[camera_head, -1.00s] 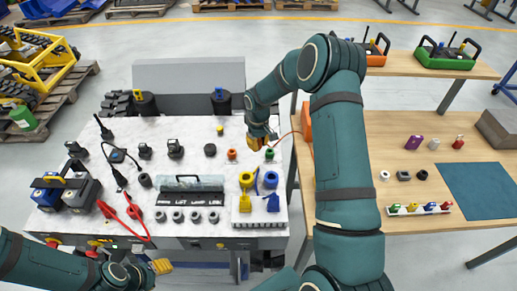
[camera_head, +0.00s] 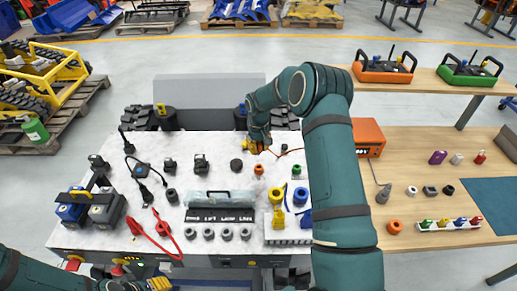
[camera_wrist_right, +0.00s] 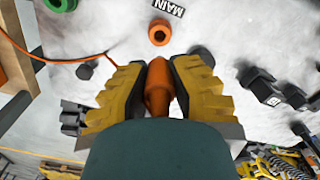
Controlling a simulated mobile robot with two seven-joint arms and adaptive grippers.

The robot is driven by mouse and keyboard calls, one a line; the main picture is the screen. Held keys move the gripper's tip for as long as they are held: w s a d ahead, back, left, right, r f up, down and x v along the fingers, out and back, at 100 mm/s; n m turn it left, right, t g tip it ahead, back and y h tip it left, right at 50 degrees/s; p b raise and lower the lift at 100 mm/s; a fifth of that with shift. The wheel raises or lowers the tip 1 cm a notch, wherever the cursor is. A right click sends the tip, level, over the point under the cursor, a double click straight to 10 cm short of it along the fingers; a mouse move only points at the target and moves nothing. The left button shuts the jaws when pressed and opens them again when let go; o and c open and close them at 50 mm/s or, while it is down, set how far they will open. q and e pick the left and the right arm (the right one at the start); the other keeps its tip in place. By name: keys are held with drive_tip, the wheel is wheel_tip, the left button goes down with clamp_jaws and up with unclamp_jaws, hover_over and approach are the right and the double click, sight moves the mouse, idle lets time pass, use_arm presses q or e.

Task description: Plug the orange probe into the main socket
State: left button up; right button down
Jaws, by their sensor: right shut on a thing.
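My right gripper (camera_head: 257,148) is over the back of the white bench top, just behind the main socket (camera_head: 259,169), a small orange ring. In the right wrist view the gripper (camera_wrist_right: 158,88) is shut on the orange probe (camera_wrist_right: 157,92), with a yellow finger on each side. The main socket (camera_wrist_right: 158,32) lies ahead of the probe tip, apart from it, next to a "MAIN" label (camera_wrist_right: 168,7). The arm and fingers hide most of the probe in the head view. My left gripper (camera_head: 160,284) is at the bottom edge, partly cut off.
A green socket (camera_head: 297,170) stands right of the main one; a black round piece (camera_head: 236,164) stands left. An orange cable (camera_wrist_right: 35,57) crosses the bench. An orange box (camera_head: 368,136) sits on the wooden table to the right. Yellow and blue parts (camera_head: 277,195) stand in front.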

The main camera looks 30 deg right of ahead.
sight(259, 154)
idle(0.3)
drive_tip(key=shift+f+b, duration=1.35)
drive_tip(key=shift+f, duration=0.45)
drive_tip(key=shift+f+b, duration=0.65)
drive_tip(key=shift+f, duration=0.45)
drive_tip(key=shift+b, duration=0.3)
drive_tip(key=shift+f+b, duration=0.65)
drive_tip(key=shift+f, duration=0.35)
idle(0.7)
drive_tip(key=shift+f+b, duration=0.3)
drive_tip(key=shift+b, duration=0.15)
